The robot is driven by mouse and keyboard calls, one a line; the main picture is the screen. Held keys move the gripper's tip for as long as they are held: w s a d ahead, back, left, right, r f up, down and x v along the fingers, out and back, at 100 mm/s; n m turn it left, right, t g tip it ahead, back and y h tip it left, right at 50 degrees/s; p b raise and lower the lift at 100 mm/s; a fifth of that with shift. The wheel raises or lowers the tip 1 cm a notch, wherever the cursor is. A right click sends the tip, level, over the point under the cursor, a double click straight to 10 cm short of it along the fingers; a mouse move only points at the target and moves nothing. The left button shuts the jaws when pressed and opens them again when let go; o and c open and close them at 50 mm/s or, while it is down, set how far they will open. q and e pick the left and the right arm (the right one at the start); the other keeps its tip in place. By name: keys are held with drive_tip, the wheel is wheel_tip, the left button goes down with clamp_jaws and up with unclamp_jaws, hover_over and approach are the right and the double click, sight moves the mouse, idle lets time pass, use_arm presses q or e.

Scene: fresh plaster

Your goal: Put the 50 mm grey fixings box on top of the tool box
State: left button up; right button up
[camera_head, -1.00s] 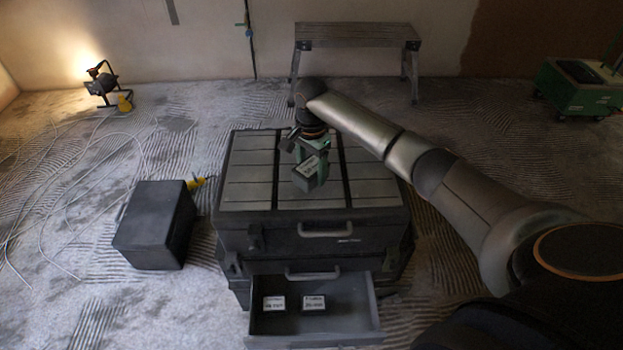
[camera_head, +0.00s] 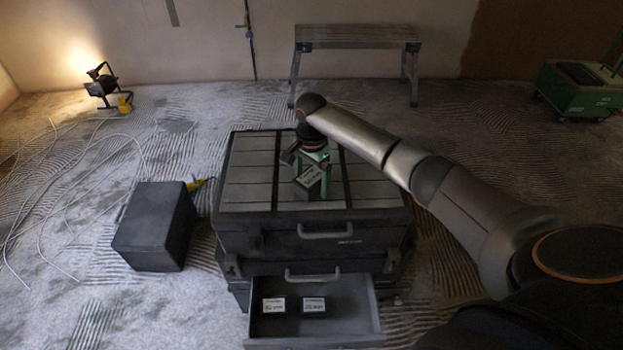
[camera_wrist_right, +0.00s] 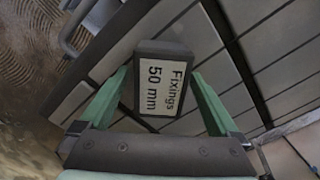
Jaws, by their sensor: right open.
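The grey fixings box (camera_head: 309,177), with a white label, sits tilted in the picture on the slatted lid of the black tool box (camera_head: 240,170). In the right wrist view its label on the box (camera_wrist_right: 163,86) reads "Fixings 50 mm". My right gripper (camera_head: 312,178) is over the lid with its green fingers spread on either side of the box. The wrist view also shows the open right gripper (camera_wrist_right: 163,90) around it, and the box appears to rest on the lid. My left gripper is not in view.
An open drawer (camera_head: 345,322) at the tool box's front holds two labelled boxes (camera_head: 274,305). A dark case (camera_head: 150,225) stands on the floor at left, near cables and a lit work lamp (camera_head: 103,85). A step bench (camera_head: 357,37) stands behind; a green machine (camera_head: 578,90) is far right.

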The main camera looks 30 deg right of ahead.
sight(311, 177)
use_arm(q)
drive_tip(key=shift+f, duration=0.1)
use_arm(e)
drive_tip(key=shift+r, duration=0.1)
